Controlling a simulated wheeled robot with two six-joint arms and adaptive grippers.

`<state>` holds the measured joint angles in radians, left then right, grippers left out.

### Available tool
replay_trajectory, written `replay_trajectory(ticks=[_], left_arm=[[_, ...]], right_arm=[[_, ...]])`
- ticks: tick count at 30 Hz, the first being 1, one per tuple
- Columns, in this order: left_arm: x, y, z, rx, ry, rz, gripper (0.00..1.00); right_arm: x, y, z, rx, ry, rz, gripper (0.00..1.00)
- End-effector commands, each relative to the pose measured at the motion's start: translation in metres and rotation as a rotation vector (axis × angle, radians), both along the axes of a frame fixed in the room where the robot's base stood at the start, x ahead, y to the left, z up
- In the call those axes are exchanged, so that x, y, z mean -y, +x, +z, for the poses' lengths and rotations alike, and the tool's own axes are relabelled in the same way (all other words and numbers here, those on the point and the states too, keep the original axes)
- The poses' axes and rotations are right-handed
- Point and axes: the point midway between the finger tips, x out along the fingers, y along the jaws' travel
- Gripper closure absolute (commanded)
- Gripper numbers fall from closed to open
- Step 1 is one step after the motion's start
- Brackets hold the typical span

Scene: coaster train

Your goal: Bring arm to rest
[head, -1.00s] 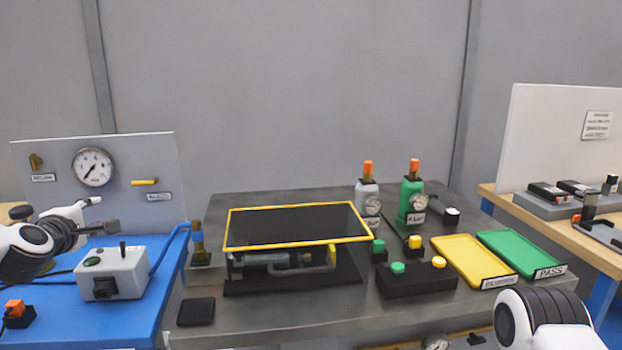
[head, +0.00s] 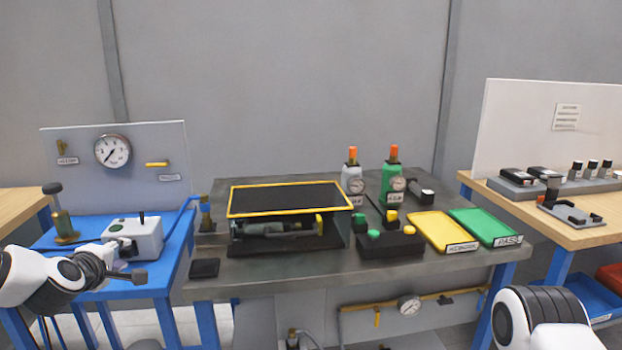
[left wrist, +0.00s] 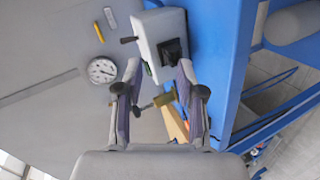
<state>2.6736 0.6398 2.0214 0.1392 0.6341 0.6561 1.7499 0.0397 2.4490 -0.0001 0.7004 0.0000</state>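My left gripper (head: 137,261) is at the lower left of the head view, in front of the grey control box (head: 136,236) on the blue bench. Its two fingers are apart with nothing between them. In the left wrist view the open fingers (left wrist: 158,88) point toward the box (left wrist: 163,42), which lies beyond them and looks apart from them. My right arm shows only as a white and black link at the lower right of the head view; its gripper is out of view.
The blue bench (head: 158,275) stands left, with a gauge panel (head: 140,165) behind the box. A wooden bench (head: 585,236) stands right.

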Motion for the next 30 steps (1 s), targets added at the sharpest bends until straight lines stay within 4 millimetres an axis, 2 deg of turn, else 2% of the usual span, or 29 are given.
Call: replay_trajectory(ticks=[7, 11, 12, 14, 15, 17, 18, 21, 24, 27, 30], left_arm=[[0.049, -0.027, -0.088, -0.245, 0.196, -0.169, 0.61], [0.085, -0.066, -0.156, -0.432, 0.334, -0.33, 0.61], [0.098, -0.085, -0.181, -0.504, 0.382, -0.399, 0.61], [0.117, -0.121, -0.217, -0.615, 0.455, -0.517, 0.61], [0.129, -0.148, -0.24, -0.686, 0.499, -0.602, 0.61], [0.146, -0.192, -0.269, -0.79, 0.556, -0.734, 0.61], [0.156, -0.223, -0.285, -0.853, 0.589, -0.826, 0.61], [0.175, -0.297, -0.314, -0.986, 0.645, -1.047, 0.61], [0.186, -0.351, -0.326, -1.066, 0.67, -1.209, 0.61], [0.191, -0.377, -0.33, -1.099, 0.68, -1.29, 0.61], [0.192, -0.382, -0.332, -1.105, 0.682, -1.306, 0.61]], right_arm=[[0.0, 0.0, 0.016, -0.001, 0.0, 0.0, 0.6], [0.0, 0.0, 0.027, -0.001, 0.0, 0.0, 0.6], [0.0, 0.0, 0.031, -0.001, 0.0, 0.0, 0.6], [0.0, 0.0, 0.038, -0.001, 0.0, 0.0, 0.6], [0.0, 0.0, 0.042, -0.001, 0.0, 0.0, 0.6], [0.0, 0.0, 0.048, -0.001, 0.0, 0.0, 0.6], [0.0, 0.0, 0.052, -0.001, 0.0, 0.0, 0.6], [0.0, 0.0, 0.061, -0.001, 0.0, 0.0, 0.6], [0.0, 0.0, 0.065, -0.001, 0.0, 0.0, 0.6], [0.0, 0.0, 0.066, -0.001, 0.0, 0.0, 0.6], [0.0, 0.0, 0.065, -0.001, 0.0, 0.0, 0.6]])
